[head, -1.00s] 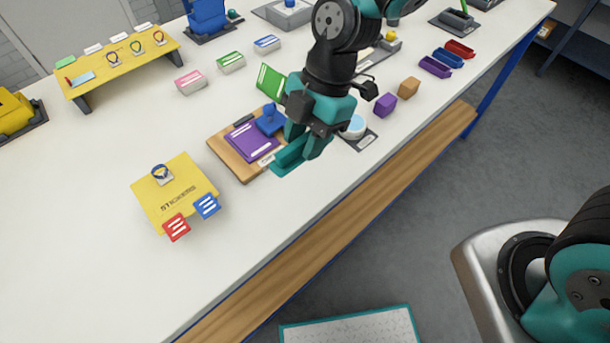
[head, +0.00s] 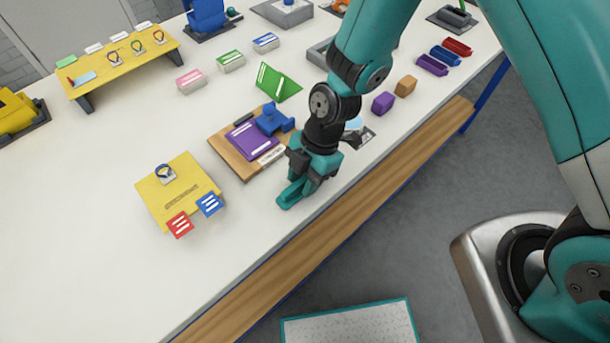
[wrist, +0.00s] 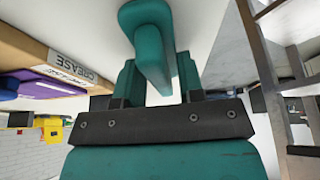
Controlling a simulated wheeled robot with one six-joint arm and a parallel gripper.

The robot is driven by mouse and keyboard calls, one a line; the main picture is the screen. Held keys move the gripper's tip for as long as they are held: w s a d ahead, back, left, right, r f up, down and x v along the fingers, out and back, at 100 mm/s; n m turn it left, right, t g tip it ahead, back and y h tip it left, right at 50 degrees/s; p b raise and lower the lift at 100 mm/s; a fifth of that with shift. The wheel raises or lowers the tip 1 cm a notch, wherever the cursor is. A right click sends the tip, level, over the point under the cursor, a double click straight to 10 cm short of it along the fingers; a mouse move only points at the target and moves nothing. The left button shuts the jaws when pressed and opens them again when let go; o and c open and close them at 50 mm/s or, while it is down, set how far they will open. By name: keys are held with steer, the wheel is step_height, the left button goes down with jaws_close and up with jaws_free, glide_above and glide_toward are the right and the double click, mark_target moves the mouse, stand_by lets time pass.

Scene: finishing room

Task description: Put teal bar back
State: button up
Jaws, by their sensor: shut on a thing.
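My gripper (head: 302,183) is shut on the teal bar (head: 288,197), above or on the white table near its front edge. I cannot tell whether the bar touches the table. In the wrist view the teal bar (wrist: 152,45) sticks out from between the two teal fingers of my gripper (wrist: 157,78). The wooden board (head: 230,162) lies just left of my gripper, with a purple block (head: 250,141) and a blue knobbed piece (head: 273,119) on it.
A yellow board (head: 178,192) with red and blue tags lies to the left. A green folded card (head: 278,82), a purple cube (head: 383,103) and an orange block (head: 406,86) stand behind. The table's left front area is clear.

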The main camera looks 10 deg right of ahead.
steer(key=shift+f, duration=0.15)
steer(key=o, duration=0.8)
steer(key=shift+o, duration=0.2)
steer(key=b+v, duration=0.3)
steer(key=v, duration=0.9)
steer(key=s+d+r+m+t, duration=0.1)
steer(key=s+d+r+m, duration=0.2)
steer(key=s+r+m, duration=0.3)
steer(key=s+d+r+m+t, duration=0.1)
steer(key=s+d+r+m, duration=0.2)
steer(key=s+r+m, duration=0.4)
step_height(320, 180, up, 2)
steer(key=m, duration=0.4)
steer(key=shift+d+m+y, duration=0.15)
steer(key=shift+m+y, duration=0.15)
steer(key=shift+m, duration=0.1)
steer(key=shift+w+r, duration=0.1)
